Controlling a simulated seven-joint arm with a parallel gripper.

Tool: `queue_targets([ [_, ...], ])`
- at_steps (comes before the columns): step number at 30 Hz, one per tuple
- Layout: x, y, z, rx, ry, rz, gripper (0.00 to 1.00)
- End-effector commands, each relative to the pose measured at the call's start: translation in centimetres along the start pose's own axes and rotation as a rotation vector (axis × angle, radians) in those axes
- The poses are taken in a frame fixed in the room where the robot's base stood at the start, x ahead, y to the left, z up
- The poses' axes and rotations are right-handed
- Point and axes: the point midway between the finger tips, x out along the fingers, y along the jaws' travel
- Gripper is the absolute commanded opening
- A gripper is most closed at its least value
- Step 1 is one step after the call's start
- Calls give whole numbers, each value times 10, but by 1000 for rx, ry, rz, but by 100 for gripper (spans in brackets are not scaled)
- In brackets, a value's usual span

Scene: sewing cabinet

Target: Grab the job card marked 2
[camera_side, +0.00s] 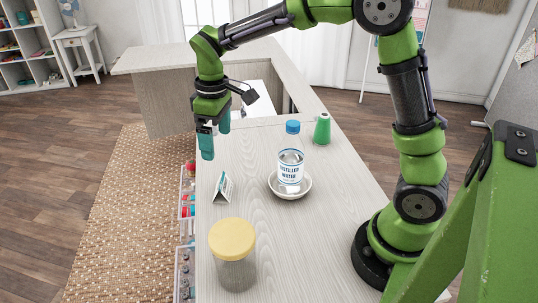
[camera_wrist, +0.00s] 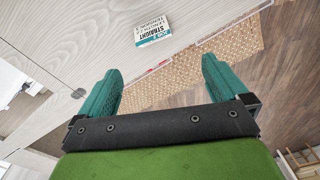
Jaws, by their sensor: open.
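A small tent-shaped card (camera_side: 223,187) with a teal band and dark print stands on the cabinet top near its left edge. It also shows in the wrist view as a white card (camera_wrist: 153,31) with a teal strip reading "JOB 2" and the word "STRAIGHT" below. My gripper (camera_side: 213,142) is above the cabinet's left edge, higher than the card and behind it in the side view. In the wrist view my gripper's (camera_wrist: 162,75) teal fingers are wide apart with nothing between them, and the card lies beyond their tips.
On the cabinet top (camera_side: 240,155) a distilled water bottle (camera_side: 291,165) stands in a white dish (camera_side: 273,188), right of the card. A yellow-lidded jar (camera_side: 233,246) stands in front, and a green thread cone (camera_side: 322,129) behind. Open trays (camera_side: 184,262) line the left side.

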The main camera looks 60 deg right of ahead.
Motion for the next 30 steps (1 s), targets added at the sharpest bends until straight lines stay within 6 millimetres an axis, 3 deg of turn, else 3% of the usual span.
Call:
queue_targets([
  [3,-7,7,-16,-123,-20,15,100],
  [8,-7,6,-12,-193,-37,12,100],
  [21,81,8,-7,-195,-38,10,100],
  [30,108,9,-7,-193,-35,11,100],
])
